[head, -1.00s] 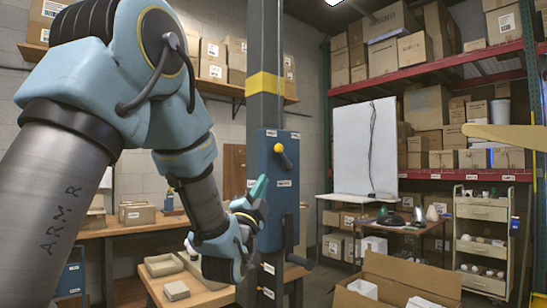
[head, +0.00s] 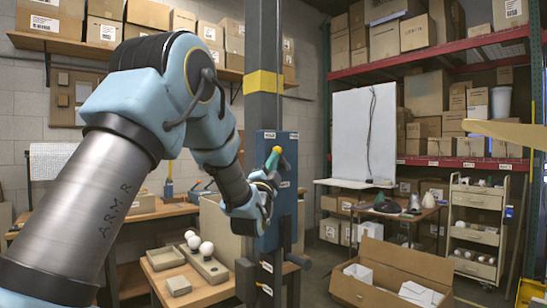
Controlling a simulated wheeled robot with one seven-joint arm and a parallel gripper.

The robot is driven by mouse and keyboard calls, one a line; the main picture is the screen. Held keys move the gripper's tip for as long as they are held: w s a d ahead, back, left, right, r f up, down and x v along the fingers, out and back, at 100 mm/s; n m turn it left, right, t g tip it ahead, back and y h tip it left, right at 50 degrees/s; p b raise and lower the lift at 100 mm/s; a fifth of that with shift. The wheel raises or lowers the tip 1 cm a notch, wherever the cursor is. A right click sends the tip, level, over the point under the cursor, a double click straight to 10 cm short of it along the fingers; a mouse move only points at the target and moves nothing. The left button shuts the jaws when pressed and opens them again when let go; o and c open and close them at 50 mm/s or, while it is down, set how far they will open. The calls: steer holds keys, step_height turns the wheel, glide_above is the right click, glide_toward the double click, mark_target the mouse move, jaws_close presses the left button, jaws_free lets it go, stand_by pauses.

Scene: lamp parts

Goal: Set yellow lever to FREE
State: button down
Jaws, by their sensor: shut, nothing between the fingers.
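A tall blue box (head: 289,210) is fixed to the grey column. Near its top is the lever's round yellow knob (head: 278,149), a little right of the box's middle line. Small white labels sit above the knob at left and right, and another lies lower right; their print is too small to read. My gripper (head: 273,160) is shut and empty. Its teal fingertips are at the knob, overlapping its lower left in the head view. I cannot tell whether they touch. The fingers hide the lever's shaft and pivot, so its exact angle is unclear.
The grey column (head: 265,50) with a yellow band rises above the box. A wooden table (head: 205,292) with trays and white bulbs stands lower left. An open cardboard box (head: 385,290) lies on the floor at right. A white panel (head: 363,135) stands behind.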

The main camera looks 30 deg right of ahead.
mark_target(279, 147)
steer(key=shift+r, duration=0.1)
stand_by(0.3)
steer(key=r+m+g, duration=0.1)
steer(key=d+r+m+g+y+p, duration=0.1)
steer(key=m+g, duration=0.1)
steer(key=shift+r+g, duration=0.3)
steer(key=shift+r, duration=0.05)
steer(key=shift+w+d+r+m+g+y+p, duration=0.15)
steer(key=shift+d+r+m+g+y+p, duration=0.3)
steer(key=shift+m+g, duration=0.25)
steer(key=d, duration=0.1)
steer(key=d+r+m+g+y+b, duration=0.1)
steer(key=w+d+y+b, duration=0.1)
steer(key=shift+d+r+g, duration=0.25)
steer(key=shift+d+g, duration=0.15)
steer(key=shift+w+d+y+b, duration=0.15)
steer(key=shift+d+y+b, duration=0.1)
steer(key=shift+d+b, duration=1.05)
steer(key=shift+d, duration=0.3)
